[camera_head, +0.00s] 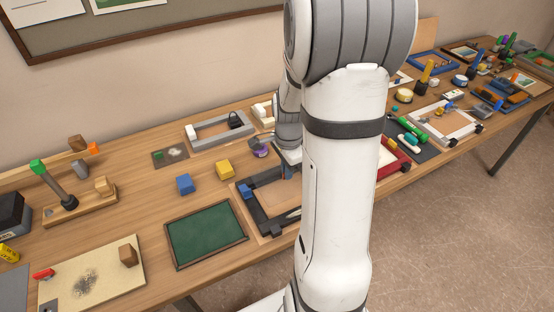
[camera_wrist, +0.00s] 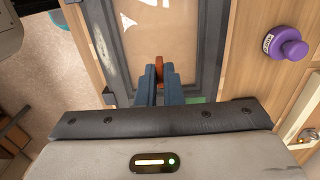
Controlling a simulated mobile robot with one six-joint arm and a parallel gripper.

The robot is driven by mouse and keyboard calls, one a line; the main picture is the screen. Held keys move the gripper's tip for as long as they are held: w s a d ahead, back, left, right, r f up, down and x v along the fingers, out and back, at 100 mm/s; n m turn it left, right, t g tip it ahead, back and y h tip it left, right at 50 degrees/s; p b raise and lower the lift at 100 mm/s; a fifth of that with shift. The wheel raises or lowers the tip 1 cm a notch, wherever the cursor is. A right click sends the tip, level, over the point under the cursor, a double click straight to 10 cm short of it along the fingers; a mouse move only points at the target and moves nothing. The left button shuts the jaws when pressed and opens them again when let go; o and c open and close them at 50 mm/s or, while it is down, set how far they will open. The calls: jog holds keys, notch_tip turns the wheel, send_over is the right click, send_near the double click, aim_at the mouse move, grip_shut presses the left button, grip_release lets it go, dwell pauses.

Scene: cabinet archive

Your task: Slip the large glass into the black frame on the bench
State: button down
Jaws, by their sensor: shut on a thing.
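The black frame (camera_head: 246,212) lies on the bench around a tan board, partly hidden behind my arm in the head view. In the wrist view its dark rail (camera_wrist: 209,50) runs beside the tan inner area, which has pale jagged patches. My gripper (camera_wrist: 159,80) points down over the frame's inner area, its blue fingers shut on a small orange-brown piece (camera_wrist: 159,66). I cannot tell whether this piece belongs to the large glass. No clear outline of a glass pane shows, so I cannot tell where the glass lies. In the head view my gripper (camera_head: 287,172) is at the frame's far side.
A purple knobbed object (camera_wrist: 286,44) stands beside the frame. A blue block (camera_head: 185,184) and a yellow block (camera_head: 225,169) sit left of it. A green panel (camera_head: 205,233) lies in front. A grey frame (camera_head: 209,133) lies behind. Bare wood shows around the blocks.

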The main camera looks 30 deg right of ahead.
aim_at(286, 183)
jog(key=shift+a, duration=0.15)
jog(key=shift+f+b, duration=0.15)
jog(key=shift+b, duration=0.15)
jog(key=shift+f+b, duration=1.4)
jog(key=shift+f, duration=0.35)
jog(key=shift+f, duration=0.15)
jog(key=shift+f+b, duration=1)
jog(key=c, duration=1.5)
grip_release()
jog(key=shift+r, duration=0.2)
